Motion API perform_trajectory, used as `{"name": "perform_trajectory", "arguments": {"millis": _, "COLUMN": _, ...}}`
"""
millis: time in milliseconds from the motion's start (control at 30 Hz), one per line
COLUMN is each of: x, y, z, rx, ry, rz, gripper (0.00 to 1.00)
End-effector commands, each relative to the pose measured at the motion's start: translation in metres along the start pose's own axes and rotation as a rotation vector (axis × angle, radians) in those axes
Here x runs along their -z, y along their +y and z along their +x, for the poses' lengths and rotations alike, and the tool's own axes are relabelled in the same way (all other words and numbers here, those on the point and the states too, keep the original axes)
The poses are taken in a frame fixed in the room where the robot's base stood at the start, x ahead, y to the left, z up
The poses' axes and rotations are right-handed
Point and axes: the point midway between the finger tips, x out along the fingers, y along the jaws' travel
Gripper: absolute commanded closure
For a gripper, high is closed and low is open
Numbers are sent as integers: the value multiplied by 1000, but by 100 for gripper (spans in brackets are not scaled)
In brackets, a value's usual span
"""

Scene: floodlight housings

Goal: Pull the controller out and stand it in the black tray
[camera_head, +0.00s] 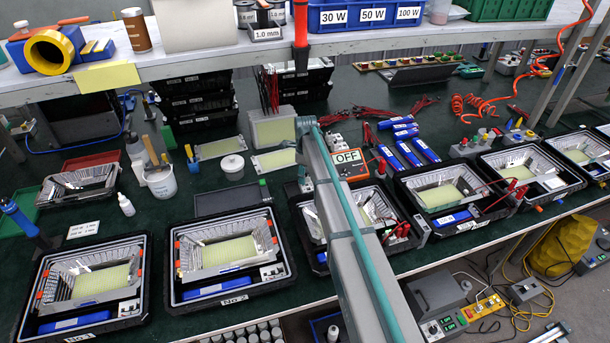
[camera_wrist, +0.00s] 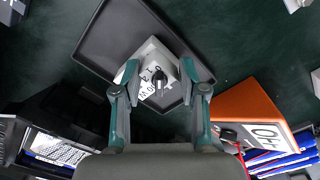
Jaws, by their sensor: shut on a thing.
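The controller (camera_wrist: 153,66) is a small light grey box with a black knob and printed marks on the face towards the wrist camera. My gripper (camera_wrist: 159,72) is shut on it, with one teal-and-grey finger on each side. The black tray (camera_wrist: 105,38) lies behind the controller in the wrist view, turned at an angle. I cannot tell whether the controller touches the tray floor. My arm hides most of the gripper and the controller there.
Open floodlight housings (camera_head: 228,255) line the front edge. A white tub (camera_head: 160,180) stands left of the tray. A shelf (camera_head: 440,35) overhangs the back.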

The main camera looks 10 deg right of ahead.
Motion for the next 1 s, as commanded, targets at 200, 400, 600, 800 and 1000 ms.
{"name": "perform_trajectory", "arguments": {"millis": 200, "x": 0, "y": 0, "z": 0, "rx": 0, "ry": 0, "rz": 0, "gripper": 52}}
{"name": "perform_trajectory", "arguments": {"millis": 400, "x": 0, "y": 0, "z": 0, "rx": 0, "ry": 0, "rz": 0, "gripper": 29}}
{"name": "perform_trajectory", "arguments": {"millis": 600, "x": 0, "y": 0, "z": 0, "rx": 0, "ry": 0, "rz": 0, "gripper": 29}}
{"name": "perform_trajectory", "arguments": {"millis": 800, "x": 0, "y": 0, "z": -10, "rx": 2, "ry": -1, "rz": 0, "gripper": 29}}
{"name": "perform_trajectory", "arguments": {"millis": 1000, "x": 0, "y": -1, "z": -42, "rx": 3, "ry": -2, "rz": 0, "gripper": 29}}
